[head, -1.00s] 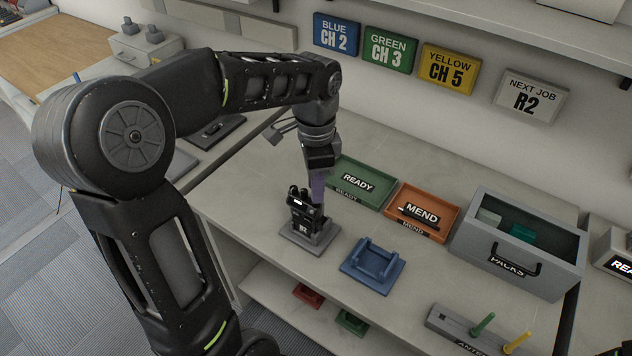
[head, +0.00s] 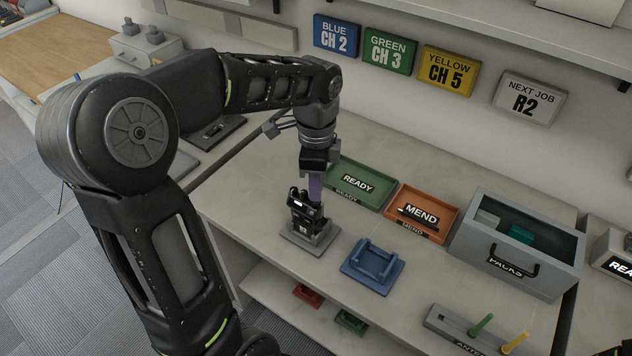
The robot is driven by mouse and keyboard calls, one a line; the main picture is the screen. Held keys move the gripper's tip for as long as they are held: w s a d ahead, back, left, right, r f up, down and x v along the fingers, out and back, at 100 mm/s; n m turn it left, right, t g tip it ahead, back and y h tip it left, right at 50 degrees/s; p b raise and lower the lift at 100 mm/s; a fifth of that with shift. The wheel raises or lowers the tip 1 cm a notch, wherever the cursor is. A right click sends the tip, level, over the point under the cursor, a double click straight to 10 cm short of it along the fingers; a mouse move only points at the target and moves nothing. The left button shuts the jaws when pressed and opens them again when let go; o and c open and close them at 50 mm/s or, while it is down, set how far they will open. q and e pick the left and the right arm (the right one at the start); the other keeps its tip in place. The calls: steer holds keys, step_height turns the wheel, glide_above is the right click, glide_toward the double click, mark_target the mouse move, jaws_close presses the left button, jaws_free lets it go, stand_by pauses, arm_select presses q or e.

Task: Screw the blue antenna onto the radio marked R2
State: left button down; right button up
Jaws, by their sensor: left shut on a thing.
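The radio marked R2 (head: 305,218), a black handset, stands upright in a grey holder (head: 297,243) on the bench. My left gripper (head: 315,192) points down right at the top of this radio, with its purple-grey fingers shut. The blue antenna is not clearly visible; what the fingers hold is hidden by them and the wrist. The antenna rack (head: 436,318) at the front right shows a green antenna (head: 482,324) and a yellow antenna (head: 516,342), and no blue one. My right gripper is not in view.
A blue empty cradle (head: 372,262) stands right of the radio. Behind are the green READY tray (head: 375,196), the orange MEND tray (head: 443,238) and a grey PACKS bin (head: 560,283). Red (head: 308,294) and green (head: 351,321) cradles sit on the lower shelf.

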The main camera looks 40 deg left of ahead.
arm_select(q)
steer(key=shift+m, duration=0.6)
steer(key=m+p, duration=0.1)
steer(key=m, duration=0.2)
steer(key=shift+d, duration=0.1)
steer(key=shift+m, duration=0.8)
steer(key=m+p, duration=0.1)
steer(key=m, duration=0.1)
steer(key=shift+r+m, duration=0.1)
steer(key=shift+m, duration=0.3)
steer(key=shift+m+p, duration=0.4)
steer(key=shift+m, duration=0.5)
steer(key=c, duration=1.4)
jaws_free()
steer(key=shift+c, duration=0.2)
